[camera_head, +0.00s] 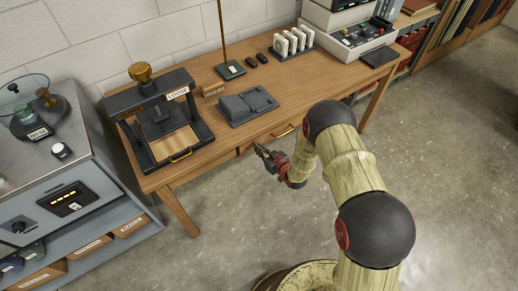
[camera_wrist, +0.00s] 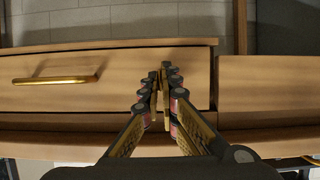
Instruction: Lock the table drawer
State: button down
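The wooden table (camera_head: 213,90) has a drawer in its front edge. In the wrist view the drawer front (camera_wrist: 120,88) is pale wood with a long brass handle (camera_wrist: 55,79) at its left; the handle also shows in the head view (camera_head: 284,131). I cannot tell whether the drawer is fully flush. My gripper (camera_head: 262,152) is in front of the table edge, left of the handle in the head view. In the wrist view its fingers (camera_wrist: 160,72) come together before the drawer's right part, with nothing clearly held. No lock or key is clear; the fingers cover part of the front.
A press (camera_head: 158,117) with a "LOOSE" tag stands at the table's left end. A grey tray (camera_head: 246,104) lies near the front edge. A grey cabinet (camera_head: 70,180) stands at the left. Open concrete floor (camera_head: 455,150) lies at the right.

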jog(key=shift+f, duration=0.1)
jog(key=c, duration=2.1)
grip_release()
jog(key=v, duration=1.2)
